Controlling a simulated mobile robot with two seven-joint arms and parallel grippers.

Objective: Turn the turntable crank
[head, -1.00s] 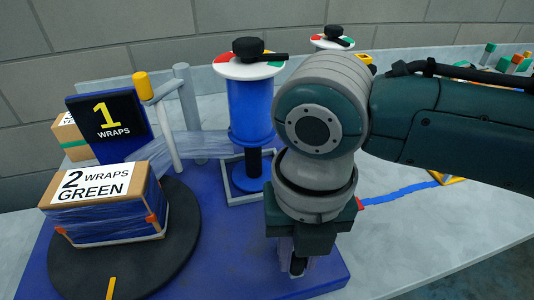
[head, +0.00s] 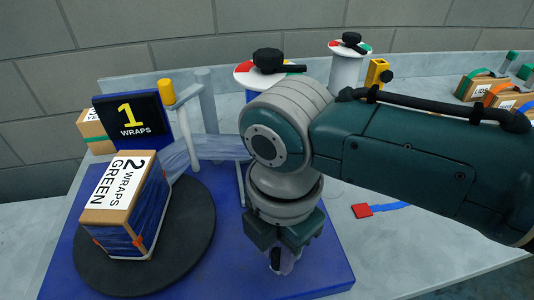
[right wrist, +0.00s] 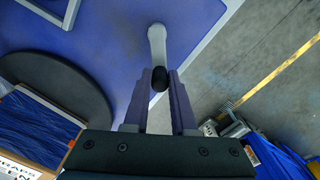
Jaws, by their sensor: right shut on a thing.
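The turntable is a black disc (head: 192,235) on a blue base (head: 318,262). A wrapped cardboard box (head: 150,215) labelled "2 WRAPS GREEN" lies on it, its label text running down the picture. A display (head: 131,112) behind reads "1 WRAPS". My right gripper (head: 280,262) points down at the base's front right. In the right wrist view its fingers (right wrist: 160,95) are closed around the black crank knob (right wrist: 159,79), at the end of a grey crank arm (right wrist: 157,42). In the head view my forearm hides part of the base. My left gripper is not in view.
A film web (head: 205,150) runs toward the box past a grey post (head: 205,100) and a yellow-topped post (head: 166,92). Film spools with coloured tops (head: 350,50) stand behind my arm. A red tab (head: 362,211) on blue tape lies on the table's right. Several small boxes (head: 485,85) stand far right.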

